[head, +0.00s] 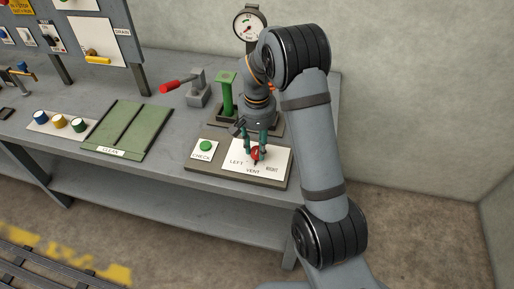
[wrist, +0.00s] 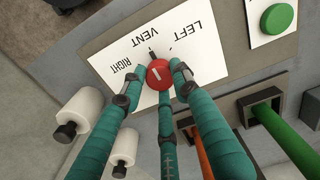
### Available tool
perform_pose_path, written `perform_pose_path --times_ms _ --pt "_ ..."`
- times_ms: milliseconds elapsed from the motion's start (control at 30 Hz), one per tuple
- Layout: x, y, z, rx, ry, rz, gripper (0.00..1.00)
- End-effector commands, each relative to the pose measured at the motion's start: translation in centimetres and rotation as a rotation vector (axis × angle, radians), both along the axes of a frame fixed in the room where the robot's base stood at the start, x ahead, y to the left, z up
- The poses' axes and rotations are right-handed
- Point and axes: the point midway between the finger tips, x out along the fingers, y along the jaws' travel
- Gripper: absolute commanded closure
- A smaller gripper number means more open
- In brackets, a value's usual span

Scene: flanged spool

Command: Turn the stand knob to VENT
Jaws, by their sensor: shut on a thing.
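The stand knob (wrist: 158,74) is red with a white mark on its top. It sits on a white plate (wrist: 114,62) lettered LEFT, VENT and RIGHT. A short dark pointer beside the knob reaches toward the VENT lettering in the wrist view. My gripper (wrist: 152,86) has teal fingers closed around the knob, with fingertips on its sides. In the head view the knob (head: 255,154) is partly covered by my gripper (head: 257,147), which comes down from above. VENT lies on the near side of the knob there, between LEFT and RIGHT.
A green CHECK button (head: 205,146) is left of the plate. A green post (head: 227,95) and a gauge (head: 250,24) stand behind. A red-handled lever (head: 180,83) and a green CLEAN mat (head: 128,128) lie farther left on the bench.

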Motion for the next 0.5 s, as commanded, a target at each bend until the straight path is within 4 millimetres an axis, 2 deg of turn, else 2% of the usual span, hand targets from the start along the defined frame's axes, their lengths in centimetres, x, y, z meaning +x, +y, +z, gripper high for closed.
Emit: perform_pose_path --times_ms 467,500 --pt "0.10 0.04 0.09 0.001 -0.003 -0.014 0.96" --pt "0.10 0.03 0.09 0.001 -0.003 -0.014 0.69"
